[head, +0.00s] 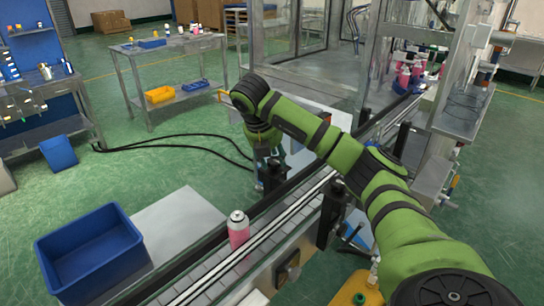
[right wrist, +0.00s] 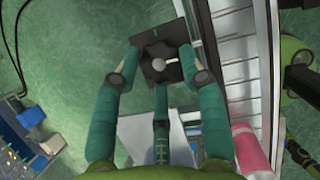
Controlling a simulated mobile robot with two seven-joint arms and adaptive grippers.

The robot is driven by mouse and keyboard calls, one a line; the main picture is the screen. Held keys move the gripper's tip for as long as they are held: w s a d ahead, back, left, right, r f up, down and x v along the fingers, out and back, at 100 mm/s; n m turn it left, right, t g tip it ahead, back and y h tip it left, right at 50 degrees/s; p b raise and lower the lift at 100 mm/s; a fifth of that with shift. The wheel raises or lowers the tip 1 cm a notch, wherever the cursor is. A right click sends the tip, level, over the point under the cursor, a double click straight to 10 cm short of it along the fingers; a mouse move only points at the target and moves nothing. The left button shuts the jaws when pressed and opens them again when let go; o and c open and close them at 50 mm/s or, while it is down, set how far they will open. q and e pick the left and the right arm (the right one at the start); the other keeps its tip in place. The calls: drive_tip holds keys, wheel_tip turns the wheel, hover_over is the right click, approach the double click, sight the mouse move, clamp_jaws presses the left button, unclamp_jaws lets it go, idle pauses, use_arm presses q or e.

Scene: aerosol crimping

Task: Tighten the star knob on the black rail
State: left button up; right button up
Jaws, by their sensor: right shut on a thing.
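A black star knob (right wrist: 160,62) with a pale round centre shows in the right wrist view, on a dark bracket beside the conveyor. My right gripper (right wrist: 160,75) has its green fingers around the knob, on its left, right and near sides, and is shut on it. In the head view my right gripper (head: 271,168) points down at the far-left side of the conveyor, next to the black rail (head: 190,258); the knob is hidden there by the fingers and wrist. My left gripper is out of view.
A pink can with a pale top (head: 238,232) stands upright on the conveyor (head: 205,288), nearer than my gripper. A blue bin (head: 105,270) is at the lower left. A glass-walled machine (head: 305,75) stands behind. Black cables (head: 160,142) lie on the open green floor.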

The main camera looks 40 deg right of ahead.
drive_tip(key=o, duration=1.1)
drive_tip(key=shift+d+f, duration=0.1)
drive_tip(key=shift+d, duration=0.1)
drive_tip(key=shift+a+r, duration=0.3)
drive_tip(key=shift+r, duration=0.3)
drive_tip(key=v, duration=1)
drive_tip(key=shift+s+a+r, duration=0.1)
drive_tip(key=shift+s+r, duration=0.05)
drive_tip(key=shift+r, duration=0.2)
